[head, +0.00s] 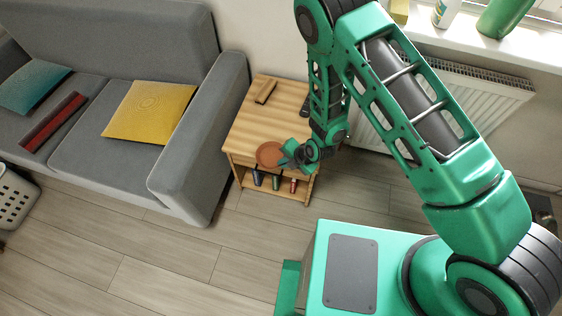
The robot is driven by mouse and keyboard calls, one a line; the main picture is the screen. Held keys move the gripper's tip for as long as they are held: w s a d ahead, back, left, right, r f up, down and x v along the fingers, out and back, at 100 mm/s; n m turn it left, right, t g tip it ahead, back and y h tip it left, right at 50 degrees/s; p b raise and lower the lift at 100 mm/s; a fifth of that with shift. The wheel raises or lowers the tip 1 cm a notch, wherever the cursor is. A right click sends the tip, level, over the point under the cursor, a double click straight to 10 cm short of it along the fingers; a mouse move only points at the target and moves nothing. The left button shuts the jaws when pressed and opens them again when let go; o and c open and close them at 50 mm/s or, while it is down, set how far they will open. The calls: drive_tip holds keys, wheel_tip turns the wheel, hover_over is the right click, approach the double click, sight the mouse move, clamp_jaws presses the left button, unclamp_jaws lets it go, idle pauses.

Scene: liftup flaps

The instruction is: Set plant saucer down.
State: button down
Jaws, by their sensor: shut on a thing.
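The plant saucer (268,154) is a round, terracotta-brown dish at the front part of the wooden side table's top. My gripper (284,160) is shut on the saucer's right edge. The saucer looks about level. I cannot tell whether its underside touches the tabletop or is slightly above it. The side table (252,117) has a light wood top and a lower shelf. My forearm hides part of the table's right side.
Several small cans or bottles (275,182) stand on the lower shelf. A grey sofa (185,165) is close on the left, and a radiator (470,95) is behind my arm.

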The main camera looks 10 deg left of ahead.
drive_tip(key=c, duration=1.9)
unclamp_jaws()
drive_tip(key=shift+c, duration=0.2)
drive_tip(key=shift+f, duration=0.1)
drive_tip(key=v, duration=1)
drive_tip(key=shift+r, duration=0.3)
drive_tip(key=shift+d, duration=0.1)
